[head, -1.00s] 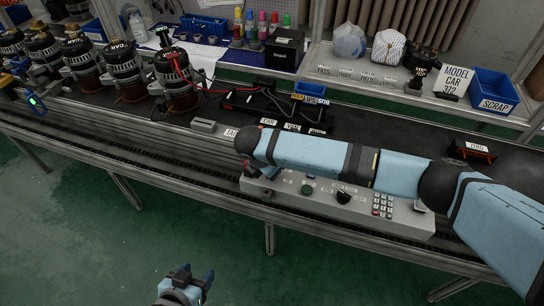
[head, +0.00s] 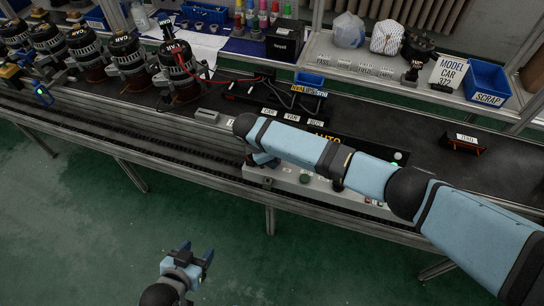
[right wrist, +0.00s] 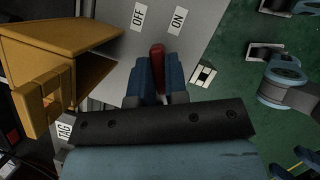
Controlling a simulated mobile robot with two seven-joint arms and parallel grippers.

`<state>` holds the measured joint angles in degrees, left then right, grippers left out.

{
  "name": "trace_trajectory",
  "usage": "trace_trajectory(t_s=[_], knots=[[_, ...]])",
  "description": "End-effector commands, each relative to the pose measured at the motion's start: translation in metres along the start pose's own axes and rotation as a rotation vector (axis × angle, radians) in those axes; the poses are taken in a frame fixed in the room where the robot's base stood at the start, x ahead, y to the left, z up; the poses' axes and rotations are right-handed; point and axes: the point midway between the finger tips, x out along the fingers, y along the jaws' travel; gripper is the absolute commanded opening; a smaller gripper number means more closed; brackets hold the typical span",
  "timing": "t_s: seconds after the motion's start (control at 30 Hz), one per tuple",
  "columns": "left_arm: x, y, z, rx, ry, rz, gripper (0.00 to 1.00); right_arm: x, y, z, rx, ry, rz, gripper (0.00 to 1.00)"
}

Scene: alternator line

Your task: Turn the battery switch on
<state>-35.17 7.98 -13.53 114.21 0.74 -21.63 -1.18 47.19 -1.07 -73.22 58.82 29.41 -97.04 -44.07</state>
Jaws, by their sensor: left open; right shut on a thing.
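The battery switch's red handle (right wrist: 157,55) shows in the right wrist view, on a grey panel. Its visible end points between the OFF label (right wrist: 138,17) and the ON label (right wrist: 178,20), so I cannot tell its exact setting. My right gripper (right wrist: 158,76) is shut on this handle, with its blue fingers on either side. In the head view my right gripper (head: 262,160) is mostly hidden behind its own arm, at the left end of the grey control box (head: 320,188). My left gripper (head: 195,254) is open and empty, above the green floor in front of the bench.
A yellow bracket-like part (right wrist: 60,45) stands close to the left of my right gripper. Several alternators (head: 128,57) line the bench at the back left. A blue scrap bin (head: 487,82) is at the back right. The floor (head: 80,240) in front looks clear.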

Motion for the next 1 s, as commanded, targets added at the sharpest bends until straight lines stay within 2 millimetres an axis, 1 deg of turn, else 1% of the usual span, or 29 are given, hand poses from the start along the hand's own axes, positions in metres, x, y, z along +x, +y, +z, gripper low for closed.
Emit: trace_trajectory(t_s=[0.3,0.33,0.37,0.4,0.43,0.67,0.77,0.87,0.97,1.0], knots=[[0.000,0.000,-0.002,0.000,0.003,0.000,0.59,0.000,-0.001,0.000,0.000,0.000,-0.001,0.00],[0.000,0.000,-0.002,-0.001,0.003,0.000,0.59,0.000,-0.001,0.000,0.000,0.001,-0.001,0.18],[0.000,0.000,-0.002,-0.001,0.003,-0.001,0.59,0.000,-0.001,0.000,0.000,0.001,-0.001,0.25],[0.000,0.000,-0.002,0.000,0.002,-0.001,0.59,0.000,0.000,0.000,0.000,0.001,-0.001,0.34],[0.000,0.000,-0.001,0.000,0.002,-0.001,0.59,0.000,0.000,0.000,0.000,0.001,-0.001,0.39],[0.000,-0.001,0.000,0.000,-0.001,-0.001,0.59,0.000,0.000,0.000,0.000,0.000,0.000,0.39],[0.000,-0.001,0.001,0.000,-0.002,-0.002,0.59,-0.003,0.000,0.000,0.000,0.001,0.000,0.39],[0.000,-0.001,0.001,0.000,-0.003,-0.002,0.59,-0.014,0.001,0.000,0.000,0.002,0.002,0.39],[0.000,-0.001,0.001,0.000,-0.003,-0.002,0.59,-0.033,0.001,0.000,0.000,0.003,0.003,0.39],[0.000,-0.001,0.001,0.000,-0.003,-0.002,0.59,-0.042,0.001,-0.001,0.000,0.003,0.003,0.39]])
